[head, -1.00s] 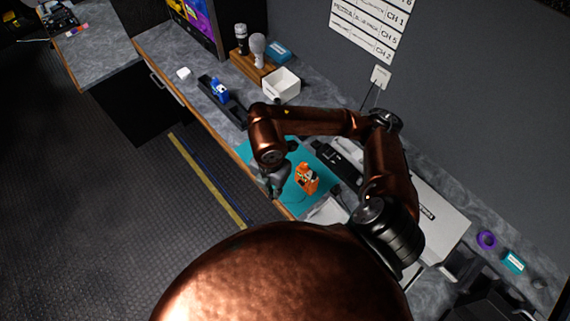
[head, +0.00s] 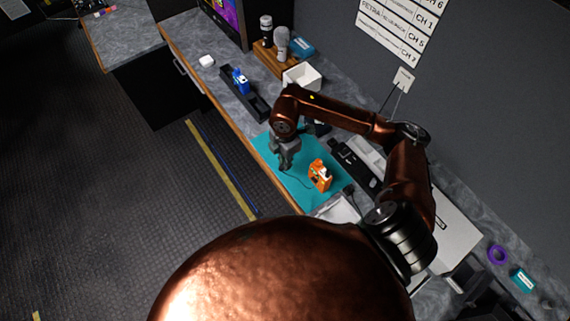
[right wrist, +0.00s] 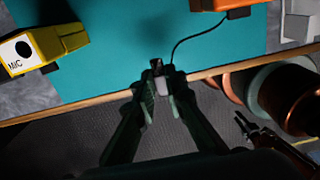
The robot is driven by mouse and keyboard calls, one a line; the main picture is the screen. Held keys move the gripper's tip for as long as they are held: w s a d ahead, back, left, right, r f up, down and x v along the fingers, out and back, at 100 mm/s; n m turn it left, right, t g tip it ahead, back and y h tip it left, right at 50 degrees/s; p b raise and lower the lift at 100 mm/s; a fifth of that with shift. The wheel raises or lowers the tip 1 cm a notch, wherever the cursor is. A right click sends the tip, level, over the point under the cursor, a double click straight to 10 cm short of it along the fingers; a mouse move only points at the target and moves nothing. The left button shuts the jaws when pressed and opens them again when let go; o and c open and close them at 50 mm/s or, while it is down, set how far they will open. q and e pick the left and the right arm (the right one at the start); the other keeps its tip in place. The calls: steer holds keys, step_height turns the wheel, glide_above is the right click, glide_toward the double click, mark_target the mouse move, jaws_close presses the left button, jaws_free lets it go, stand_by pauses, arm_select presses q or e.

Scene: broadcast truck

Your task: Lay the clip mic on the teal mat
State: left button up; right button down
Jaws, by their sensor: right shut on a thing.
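The clip mic (right wrist: 158,78) is a small dark and grey piece between the fingertips of my right gripper (right wrist: 158,92), which is shut on it. A thin black cable runs from near it to an orange pack (head: 319,176) on the teal mat (head: 283,187). The orange pack shows at the top of the right wrist view (right wrist: 222,5). In the head view my right gripper (head: 285,164) is over the mat's left part, near the front edge. Whether the mic touches the mat, I cannot tell.
A yellow pack marked MIC (right wrist: 45,47) is at the left in the right wrist view. A blue pack on a black tray (head: 240,80), a white box (head: 302,76) and a wooden stand (head: 273,62) are farther back.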

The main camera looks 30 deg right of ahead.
steer(key=shift+w+d+f, duration=0.25)
steer(key=shift+w+f, duration=0.3)
steer(key=shift+f, duration=0.25)
steer(key=shift+w+d+f, duration=0.1)
steer(key=shift+w+f, duration=0.05)
steer(key=shift+f, duration=1.6)
steer(key=shift+f, duration=0.1)
steer(key=c, duration=2)
jaws_free()
step_height(320, 180, up, 12)
steer(key=shift+r, duration=0.15)
